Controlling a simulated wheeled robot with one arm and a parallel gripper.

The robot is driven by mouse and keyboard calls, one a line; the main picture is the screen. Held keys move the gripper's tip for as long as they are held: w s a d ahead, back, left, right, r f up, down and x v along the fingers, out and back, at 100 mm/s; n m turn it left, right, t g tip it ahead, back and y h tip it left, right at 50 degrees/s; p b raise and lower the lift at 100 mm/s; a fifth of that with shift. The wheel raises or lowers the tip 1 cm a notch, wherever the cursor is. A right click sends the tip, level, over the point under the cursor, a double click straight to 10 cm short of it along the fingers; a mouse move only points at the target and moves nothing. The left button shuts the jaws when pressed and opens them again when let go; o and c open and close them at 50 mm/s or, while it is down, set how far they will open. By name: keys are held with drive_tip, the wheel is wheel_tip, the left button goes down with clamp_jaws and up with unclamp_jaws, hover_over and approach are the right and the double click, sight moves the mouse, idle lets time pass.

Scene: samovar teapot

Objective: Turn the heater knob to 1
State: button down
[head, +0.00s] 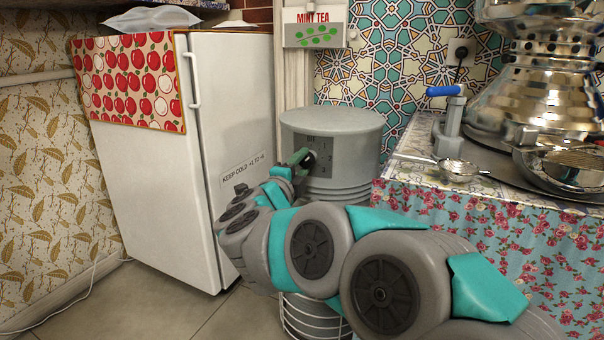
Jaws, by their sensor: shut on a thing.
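The heater (331,124) is a grey ribbed cylinder with a flat round top, standing between the fridge and the table. A darker panel on its front carries small marks in a column, too small to read surely. The dark heater knob (310,161) is on this panel, partly covered by my gripper. My gripper (302,158) reaches in from the left side of the panel and is shut on the knob. The knob's exact setting cannot be told. My arm hides the lower part of the heater.
A white fridge (235,110) stands close on the left. Open floor (150,305) shows at lower left.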

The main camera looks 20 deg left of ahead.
drive_tip(key=shift+f+m, duration=0.1)
drive_tip(key=shift+m, duration=0.2)
drive_tip(key=shift+c, duration=1.8)
unclamp_jaws()
drive_tip(key=s, duration=0.7)
drive_tip(key=shift+s+f, duration=0.2)
drive_tip(key=shift+s, duration=0.2)
